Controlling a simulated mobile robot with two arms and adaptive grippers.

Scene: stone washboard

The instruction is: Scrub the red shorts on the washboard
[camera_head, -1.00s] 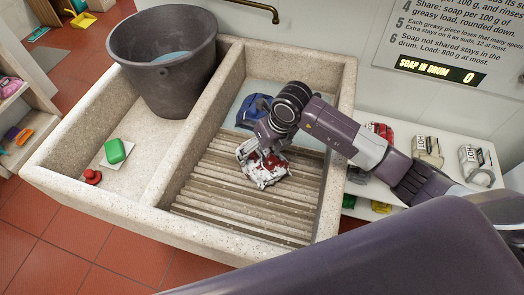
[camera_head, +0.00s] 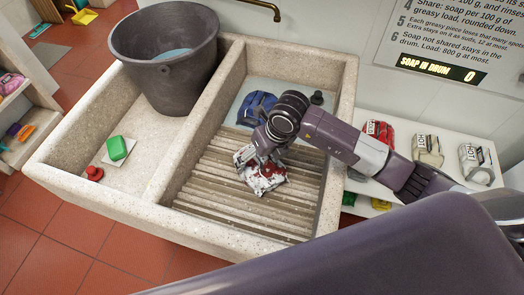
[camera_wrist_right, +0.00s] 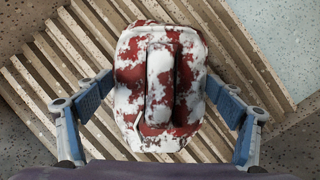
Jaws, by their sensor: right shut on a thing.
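The red shorts (camera_head: 268,177) lie bunched on the ridged stone washboard (camera_head: 222,197), blotched all over with white. In the right wrist view, the shorts (camera_wrist_right: 160,85) fill the middle as a folded bundle with a raised ridge, over the slanting ribs (camera_wrist_right: 75,75). My right gripper (camera_head: 262,153) points down onto the shorts and is shut on them. Its two blue-grey fingers stand at either side of the bundle in the wrist view. The gripper hides part of the shorts in the head view. My left gripper is not in view.
A blue cloth (camera_head: 257,108) lies in the basin behind the washboard, near a dark knob (camera_head: 317,97). The left basin holds a grey bucket (camera_head: 165,75), a green soap bar (camera_head: 117,148) and a red knob-like object (camera_head: 94,173).

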